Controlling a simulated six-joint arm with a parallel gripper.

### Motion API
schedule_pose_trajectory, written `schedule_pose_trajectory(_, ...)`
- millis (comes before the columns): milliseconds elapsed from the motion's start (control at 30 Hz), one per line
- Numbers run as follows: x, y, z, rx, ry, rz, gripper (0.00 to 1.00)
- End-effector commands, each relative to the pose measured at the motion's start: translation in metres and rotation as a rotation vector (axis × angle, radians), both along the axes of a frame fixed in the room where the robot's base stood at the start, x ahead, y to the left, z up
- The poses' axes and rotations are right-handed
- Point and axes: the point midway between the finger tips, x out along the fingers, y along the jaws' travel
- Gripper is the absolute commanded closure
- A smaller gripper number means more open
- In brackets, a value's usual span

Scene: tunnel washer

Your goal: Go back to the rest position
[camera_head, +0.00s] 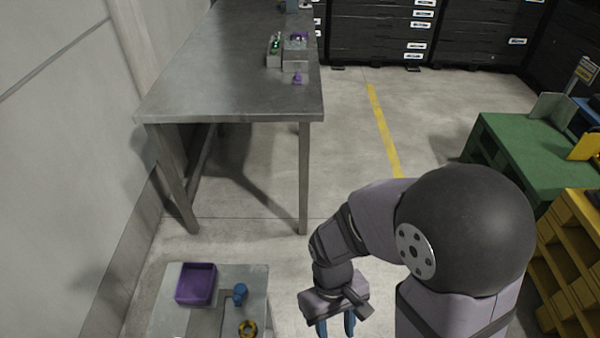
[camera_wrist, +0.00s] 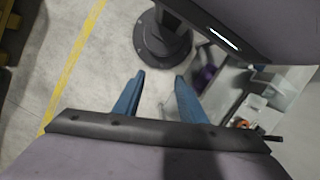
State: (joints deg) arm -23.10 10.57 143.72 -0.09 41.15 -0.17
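My gripper (camera_head: 336,326) hangs at the bottom of the head view, to the right of the low grey table and apart from it. Its two blue fingers also show in the wrist view (camera_wrist: 158,88). They are spread apart, with only floor and part of my own body seen between and beyond them. Nothing is held. My arm is folded, with its large dark joint at the right of the head view.
A steel table (camera_head: 215,85) stands behind. Green (camera_head: 535,155) and yellow (camera_head: 575,245) pallet-like stands are at right. Open floor lies between.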

Motion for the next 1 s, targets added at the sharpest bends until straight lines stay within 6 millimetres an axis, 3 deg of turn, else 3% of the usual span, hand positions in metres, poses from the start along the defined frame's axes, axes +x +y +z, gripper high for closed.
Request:
schedule_pose_trajectory(200,0.033,-0.040,0.041,0.053,-0.186,-0.243,0.62)
schedule_pose_trajectory(400,0.050,-0.066,0.058,0.059,-0.268,-0.373,0.62)
schedule_pose_trajectory(1000,0.050,-0.073,0.057,0.054,-0.266,-0.404,0.62)
